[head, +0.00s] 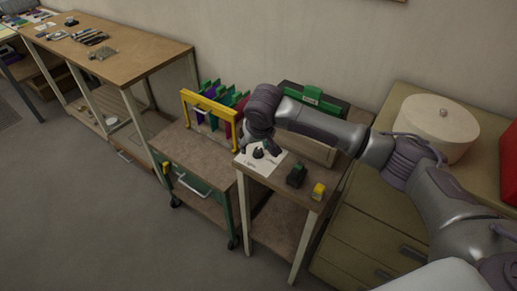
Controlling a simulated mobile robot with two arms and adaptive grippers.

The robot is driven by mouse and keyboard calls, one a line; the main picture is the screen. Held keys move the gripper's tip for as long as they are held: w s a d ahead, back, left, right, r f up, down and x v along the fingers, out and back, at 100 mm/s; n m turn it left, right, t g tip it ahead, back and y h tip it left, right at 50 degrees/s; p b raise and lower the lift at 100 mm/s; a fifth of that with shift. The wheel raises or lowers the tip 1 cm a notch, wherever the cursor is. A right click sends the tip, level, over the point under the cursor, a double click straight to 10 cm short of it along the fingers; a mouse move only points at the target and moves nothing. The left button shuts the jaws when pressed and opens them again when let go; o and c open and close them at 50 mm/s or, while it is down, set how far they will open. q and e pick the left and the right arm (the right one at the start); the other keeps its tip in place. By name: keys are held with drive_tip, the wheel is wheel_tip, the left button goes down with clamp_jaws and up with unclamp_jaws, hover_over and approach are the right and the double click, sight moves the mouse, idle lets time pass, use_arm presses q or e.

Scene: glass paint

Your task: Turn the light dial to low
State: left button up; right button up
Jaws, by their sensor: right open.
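A small dark dial (258,153) sits on a white card (262,164) on top of a small brown table (285,189). Faint markings on the card are too small to read. My right gripper (257,143) reaches in from the right and is over the dial, very close to it. It is open, but its fingers are dark and hard to tell apart from the dial. I cannot tell whether they touch it. My left gripper is not in view.
A dark green-black object (296,175) and a yellow one (319,191) stand right of the card. A cart (205,175) with a yellow frame and coloured panels stands left. A drawer cabinet (365,235) carries a round white lidded container (436,125). A long workbench (150,50) stands back left.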

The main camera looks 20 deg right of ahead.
sight(258, 150)
wheel_tip(258, 150, up, 2)
drive_tip(key=w+d+m, duration=0.1)
drive_tip(key=w+d, duration=0.1)
drive_tip(key=d, duration=0.1)
drive_tip(key=shift+h, duration=0.3)
drive_tip(key=x, duration=0.4)
drive_tip(key=p+x, duration=0.1)
drive_tip(key=x, duration=0.8)
drive_tip(key=shift+w+a+f, duration=0.1)
drive_tip(key=shift+w+a, duration=0.05)
drive_tip(key=shift+w, duration=0.25)
drive_tip(key=shift+c, duration=0.4)
clamp_jaws()
